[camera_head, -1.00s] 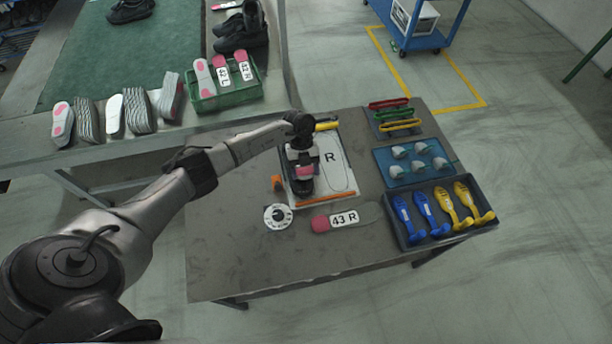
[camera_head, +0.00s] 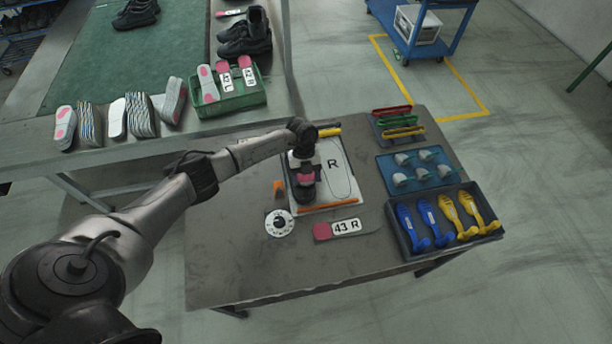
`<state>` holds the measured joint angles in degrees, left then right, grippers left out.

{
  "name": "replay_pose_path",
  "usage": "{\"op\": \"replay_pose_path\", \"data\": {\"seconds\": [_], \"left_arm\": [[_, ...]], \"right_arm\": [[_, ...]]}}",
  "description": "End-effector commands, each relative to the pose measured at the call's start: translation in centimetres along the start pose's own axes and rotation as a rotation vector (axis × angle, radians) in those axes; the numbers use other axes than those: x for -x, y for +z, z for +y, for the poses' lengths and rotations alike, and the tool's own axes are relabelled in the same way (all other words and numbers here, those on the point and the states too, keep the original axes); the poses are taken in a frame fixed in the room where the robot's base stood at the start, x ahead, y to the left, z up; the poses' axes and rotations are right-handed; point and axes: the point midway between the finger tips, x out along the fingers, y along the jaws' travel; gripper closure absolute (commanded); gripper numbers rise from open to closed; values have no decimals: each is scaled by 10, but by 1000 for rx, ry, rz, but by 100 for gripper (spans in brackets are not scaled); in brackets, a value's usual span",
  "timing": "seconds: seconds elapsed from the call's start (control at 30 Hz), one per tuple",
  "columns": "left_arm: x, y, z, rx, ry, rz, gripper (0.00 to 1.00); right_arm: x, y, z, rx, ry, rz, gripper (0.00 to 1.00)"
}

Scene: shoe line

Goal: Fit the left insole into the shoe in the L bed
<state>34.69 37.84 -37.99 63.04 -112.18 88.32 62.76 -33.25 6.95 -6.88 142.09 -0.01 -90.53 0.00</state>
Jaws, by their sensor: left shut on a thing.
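My left gripper (camera_head: 304,170) points down over the left half of the white two-bed board (camera_head: 347,200), whose right half is marked R. It is shut on the left insole (camera_head: 306,179), of which only a pink patch shows. A dark shoe (camera_head: 305,193) sits in the L bed right below and around the insole. The gripper hides most of both, so I cannot tell how deep the insole sits. Another insole, labelled 43 R (camera_head: 324,231), lies flat on the table in front of the board. My right gripper is not in view.
A white dial (camera_head: 279,223) and an orange piece (camera_head: 279,188) lie left of the board. A blue tray of grey pieces (camera_head: 393,188) and a dark tray of blue and yellow shoe forms (camera_head: 404,250) stand right. The front left of the table is clear.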

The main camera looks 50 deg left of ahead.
Motion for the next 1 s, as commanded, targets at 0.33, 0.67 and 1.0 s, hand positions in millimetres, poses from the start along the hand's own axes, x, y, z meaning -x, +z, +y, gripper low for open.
{"op": "replay_pose_path", "data": {"seconds": [0.33, 0.67, 1.0], "left_arm": [[0, 0, 0, -1, 0, 1, 13], [0, 0, 0, 0, 1, 1, 6], [0, 0, 0, 0, 1, 1, 6]], "right_arm": [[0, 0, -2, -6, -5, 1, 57], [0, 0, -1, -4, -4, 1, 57], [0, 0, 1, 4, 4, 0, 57]]}}
